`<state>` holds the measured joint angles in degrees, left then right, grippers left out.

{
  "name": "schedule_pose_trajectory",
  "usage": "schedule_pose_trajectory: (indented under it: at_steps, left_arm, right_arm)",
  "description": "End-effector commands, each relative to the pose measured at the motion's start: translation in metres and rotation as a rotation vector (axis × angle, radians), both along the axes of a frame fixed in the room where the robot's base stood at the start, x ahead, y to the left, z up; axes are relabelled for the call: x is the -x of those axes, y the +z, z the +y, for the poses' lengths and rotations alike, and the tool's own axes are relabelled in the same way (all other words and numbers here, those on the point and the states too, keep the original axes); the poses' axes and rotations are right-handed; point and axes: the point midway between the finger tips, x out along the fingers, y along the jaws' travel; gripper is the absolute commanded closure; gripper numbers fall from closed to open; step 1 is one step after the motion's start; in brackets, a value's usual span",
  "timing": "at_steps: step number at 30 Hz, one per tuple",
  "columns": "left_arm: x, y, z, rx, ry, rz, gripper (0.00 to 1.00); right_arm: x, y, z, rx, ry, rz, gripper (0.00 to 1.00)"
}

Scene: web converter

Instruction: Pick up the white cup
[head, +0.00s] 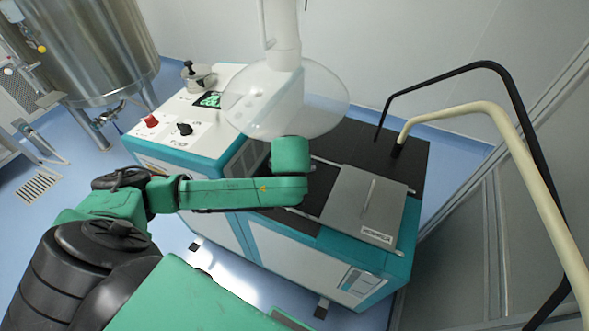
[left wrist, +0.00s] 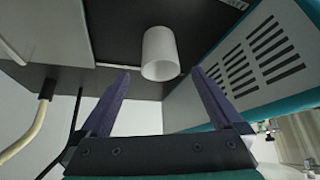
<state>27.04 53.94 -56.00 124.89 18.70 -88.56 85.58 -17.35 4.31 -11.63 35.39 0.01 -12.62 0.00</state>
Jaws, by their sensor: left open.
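The white cup (left wrist: 160,54) shows in the left wrist view as a plain white cylinder against a dark surface. It lies just beyond and between the fingertips of my left gripper (left wrist: 162,75). The two purple-grey fingers are spread wide, with nothing between them, and no contact with the cup is visible. In the head view the cup and my left gripper are hidden behind my green left arm and the clear hood. My right gripper is in neither view.
A teal and white machine (head: 180,122) has a black top. A clear hood (head: 330,100) hangs over it, close to my left arm. A grey plate (head: 365,210) lies right of the arm. Curved black and cream pipes (head: 530,160) stand at right. A vented side panel (left wrist: 265,62) flanks the cup.

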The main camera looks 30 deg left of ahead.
Motion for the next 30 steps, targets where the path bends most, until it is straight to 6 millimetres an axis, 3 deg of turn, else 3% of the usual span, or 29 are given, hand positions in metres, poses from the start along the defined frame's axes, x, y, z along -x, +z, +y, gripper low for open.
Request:
schedule_pose_trajectory:
  at_steps: [2,5,13,21,27,30]
  left_arm:
    - [-0.010,-0.014,0.005,-0.001,0.001,-0.002,0.00]
    - [-0.016,-0.026,0.008,0.000,0.000,-0.001,0.00]
    - [-0.039,-0.064,0.019,-0.001,0.000,-0.002,0.00]
    - [-0.043,-0.071,0.021,0.000,-0.003,-0.002,0.00]
    - [-0.043,-0.071,0.021,0.000,-0.003,-0.002,0.73]
    - [-0.043,-0.071,0.021,0.000,-0.003,-0.002,0.73]
  right_arm:
    - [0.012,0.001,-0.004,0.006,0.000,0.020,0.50]
    - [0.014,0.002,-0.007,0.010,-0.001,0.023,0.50]
    - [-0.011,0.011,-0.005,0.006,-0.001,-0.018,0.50]
    - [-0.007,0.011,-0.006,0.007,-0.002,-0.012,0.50]
    - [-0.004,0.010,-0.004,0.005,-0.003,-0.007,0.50]
    - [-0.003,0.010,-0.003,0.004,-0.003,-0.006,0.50]
